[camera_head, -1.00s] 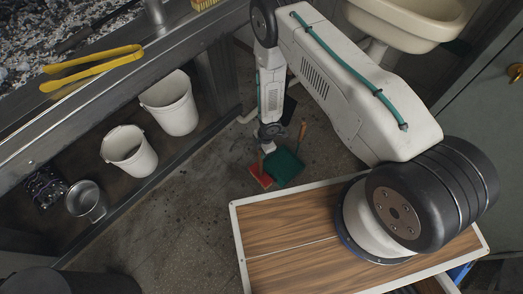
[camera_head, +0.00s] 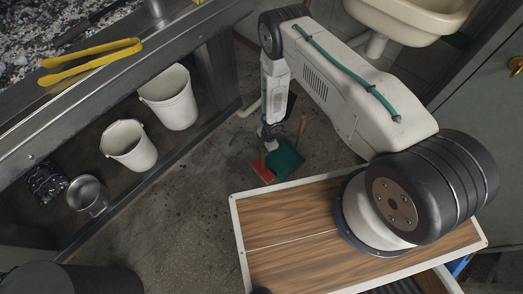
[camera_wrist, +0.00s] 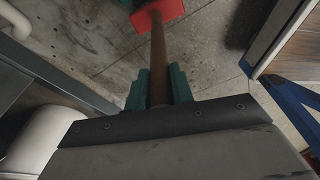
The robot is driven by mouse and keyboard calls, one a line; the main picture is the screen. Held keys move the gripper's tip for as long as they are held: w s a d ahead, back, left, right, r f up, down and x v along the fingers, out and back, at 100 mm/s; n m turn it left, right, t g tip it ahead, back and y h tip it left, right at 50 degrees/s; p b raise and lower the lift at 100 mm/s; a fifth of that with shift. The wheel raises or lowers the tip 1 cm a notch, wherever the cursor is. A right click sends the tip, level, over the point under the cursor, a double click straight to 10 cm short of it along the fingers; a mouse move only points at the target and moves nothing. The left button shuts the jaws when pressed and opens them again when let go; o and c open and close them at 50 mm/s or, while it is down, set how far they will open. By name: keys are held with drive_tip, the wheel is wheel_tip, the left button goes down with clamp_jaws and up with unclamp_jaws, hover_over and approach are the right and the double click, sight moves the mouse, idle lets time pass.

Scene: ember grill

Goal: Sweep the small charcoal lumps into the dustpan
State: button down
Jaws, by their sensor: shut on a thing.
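My gripper (camera_wrist: 158,82) is shut on the brown wooden handle of a brush (camera_wrist: 158,42). The brush's red head (camera_wrist: 164,8) shows at the top of the wrist view. In the head view my gripper (camera_head: 271,132) hangs low over the floor, and the red brush head (camera_head: 262,171) is down by the floor.
A wood-topped table (camera_head: 285,225) with a white edge stands in front. White buckets (camera_head: 168,98) and a metal pail (camera_head: 88,194) stand on the shelf under the grill at left. Yellow tongs (camera_head: 90,55) lie above. A sink (camera_head: 410,22) is at the back right.

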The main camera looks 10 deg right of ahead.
drive_tip(key=shift+w+d+r, duration=0.6)
drive_tip(key=shift+w+d, duration=2.25)
drive_tip(key=shift+d, duration=2.65)
wheel_tip(320, 180, up, 6)
drive_tip(key=shift+r, duration=0.15)
